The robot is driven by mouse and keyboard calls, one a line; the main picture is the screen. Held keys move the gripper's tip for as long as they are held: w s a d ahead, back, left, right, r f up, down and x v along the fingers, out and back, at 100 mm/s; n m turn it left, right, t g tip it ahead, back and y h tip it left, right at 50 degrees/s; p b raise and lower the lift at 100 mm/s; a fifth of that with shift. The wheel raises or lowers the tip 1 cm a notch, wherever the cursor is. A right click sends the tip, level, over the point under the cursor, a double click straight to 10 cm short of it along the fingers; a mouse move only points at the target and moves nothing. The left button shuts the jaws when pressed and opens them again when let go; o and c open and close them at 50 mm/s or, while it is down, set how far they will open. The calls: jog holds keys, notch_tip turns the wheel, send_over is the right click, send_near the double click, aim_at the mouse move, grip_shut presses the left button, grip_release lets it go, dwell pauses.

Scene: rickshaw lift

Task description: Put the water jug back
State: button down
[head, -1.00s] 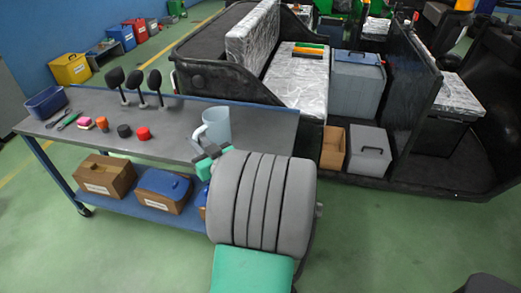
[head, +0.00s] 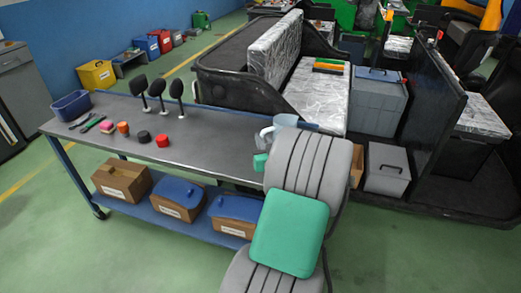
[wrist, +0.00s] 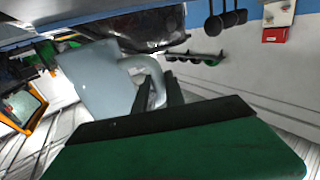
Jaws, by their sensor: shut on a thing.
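The water jug is pale blue-grey. In the head view the water jug (head: 287,120) shows at the right end of the table, with its lower part hidden behind my arm. In the wrist view the jug (wrist: 92,80) fills the left middle and looks tilted in the picture, with its handle curving to the right. My gripper (wrist: 158,94) is shut on that handle. In the head view my gripper (head: 265,146) is mostly hidden by my arm. I cannot tell how high the jug is above the tabletop.
The grey table (head: 215,140) holds a blue bin (head: 71,106), mirrors, small tools and a red pot (head: 162,140). Cardboard boxes stand on its lower shelf. Behind is a black rickshaw body with a wrapped seat (head: 318,93), a grey crate (head: 375,105) and a grey box (head: 387,170).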

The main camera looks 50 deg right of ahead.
jog(key=shift+w+d+f, duration=0.5)
jog(key=shift+w+f, duration=0.2)
jog(key=shift+f, duration=0.8)
jog(key=shift+w+d+f, duration=0.55)
jog(key=shift+w+f, duration=0.2)
jog(key=shift+f, duration=0.75)
jog(key=shift+w+d+f, duration=0.5)
jog(key=shift+w+f, duration=0.2)
jog(key=shift+f, duration=0.8)
jog(key=shift+f, duration=0.15)
jog(key=c, duration=1.9)
grip_release()
jog(key=shift+f+b, duration=0.1)
jog(key=shift+b, duration=0.2)
jog(key=o, duration=0.5)
